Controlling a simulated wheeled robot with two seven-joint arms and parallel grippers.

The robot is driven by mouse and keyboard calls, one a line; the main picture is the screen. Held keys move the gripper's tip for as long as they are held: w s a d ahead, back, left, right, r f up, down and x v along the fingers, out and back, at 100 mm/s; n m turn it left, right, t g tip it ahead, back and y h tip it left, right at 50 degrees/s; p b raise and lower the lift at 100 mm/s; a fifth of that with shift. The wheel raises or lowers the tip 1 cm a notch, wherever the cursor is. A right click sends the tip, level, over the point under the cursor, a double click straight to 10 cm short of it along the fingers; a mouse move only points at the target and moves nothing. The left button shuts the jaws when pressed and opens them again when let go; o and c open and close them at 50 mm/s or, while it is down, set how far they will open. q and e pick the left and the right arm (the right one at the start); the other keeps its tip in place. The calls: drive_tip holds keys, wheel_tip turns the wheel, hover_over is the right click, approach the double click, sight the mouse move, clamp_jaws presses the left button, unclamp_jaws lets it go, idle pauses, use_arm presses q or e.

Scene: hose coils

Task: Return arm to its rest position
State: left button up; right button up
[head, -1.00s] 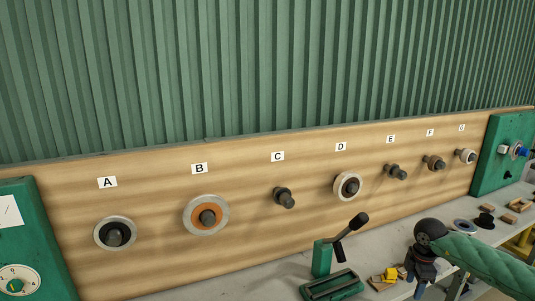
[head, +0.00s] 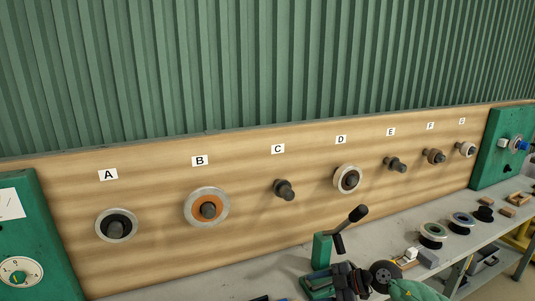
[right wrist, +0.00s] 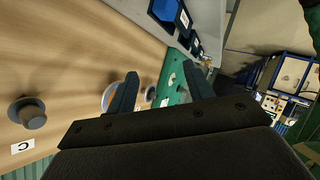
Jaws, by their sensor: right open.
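My right arm (head: 415,290) comes in low at the bottom right of the head view. My right gripper (head: 345,280) is a dark shape low over the bench, beside or in front of the green lever tool (head: 321,251); I cannot tell if they touch. In the right wrist view my right gripper (right wrist: 160,86) has two dark fingers wide apart with nothing held between them. Beyond the fingers are the wooden peg board (right wrist: 75,55), a bare peg (right wrist: 32,113) by the C label, and ringed pegs partly hidden by a finger. My left gripper is not in view.
The board carries pegs A to G; A (head: 116,225), B (head: 207,207) and D (head: 347,179) hold round coils, C (head: 285,190) is bare. Spools (head: 432,235) and wooden blocks lie on the grey bench (head: 395,227). Green panels stand at both ends.

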drive_tip(key=s+a+r+m+t+y, duration=0.25)
drive_tip(key=a+r+m+t, duration=0.3)
drive_tip(key=r+t, duration=0.35)
drive_tip(key=s+d+f+m+t+h, duration=0.1)
drive_tip(key=s+d+f+m+h, duration=0.9)
drive_tip(key=d+f+m+h, duration=0.45)
drive_tip(key=s+a+f+g, duration=0.1)
drive_tip(key=s+f+g, duration=0.4)
drive_tip(key=s, duration=0.5)
drive_tip(key=s+a+f+g, duration=0.1)
drive_tip(key=s+f+g, duration=0.3)
drive_tip(key=s, duration=0.7)
wheel_tip(320, 180, down, 26)
drive_tip(key=w+a+g, duration=0.1)
drive_tip(key=w+a, duration=0.1)
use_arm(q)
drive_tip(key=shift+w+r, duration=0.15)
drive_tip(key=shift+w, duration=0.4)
use_arm(e)
drive_tip(key=s+f, duration=0.3)
drive_tip(key=f, duration=0.7)
drive_tip(key=s+f+g, duration=0.1)
drive_tip(key=s+f, duration=0.3)
drive_tip(key=f, duration=0.7)
drive_tip(key=shift+s+n, duration=0.3)
